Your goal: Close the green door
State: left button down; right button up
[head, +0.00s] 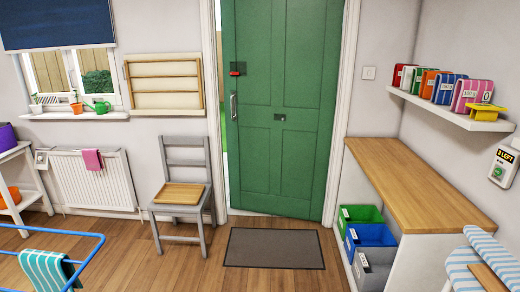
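The green door (285,100) stands in a white frame in the far wall. It is slightly ajar: a narrow gap with light and greenery shows along its left edge. A vertical silver handle (234,107) is on the door's left side, with a red lock piece (237,70) above it. A dark plate sits at the door's middle. The right edge of the door meets the frame. Neither of my grippers is in the head view.
A grey chair (183,160) holding a wooden tray (180,194) stands left of the door. A dark mat (274,248) lies before it. At right are a wooden counter (415,185) and bins (370,235). A blue rack (85,262) is front left. Floor around the mat is clear.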

aim_at(285, 54)
jog(key=i+u, duration=0.2)
jog(key=i, duration=0.75)
jog(key=i+l+u, duration=0.1)
jog(key=i+u, duration=0.15)
jog(key=i, duration=0.7)
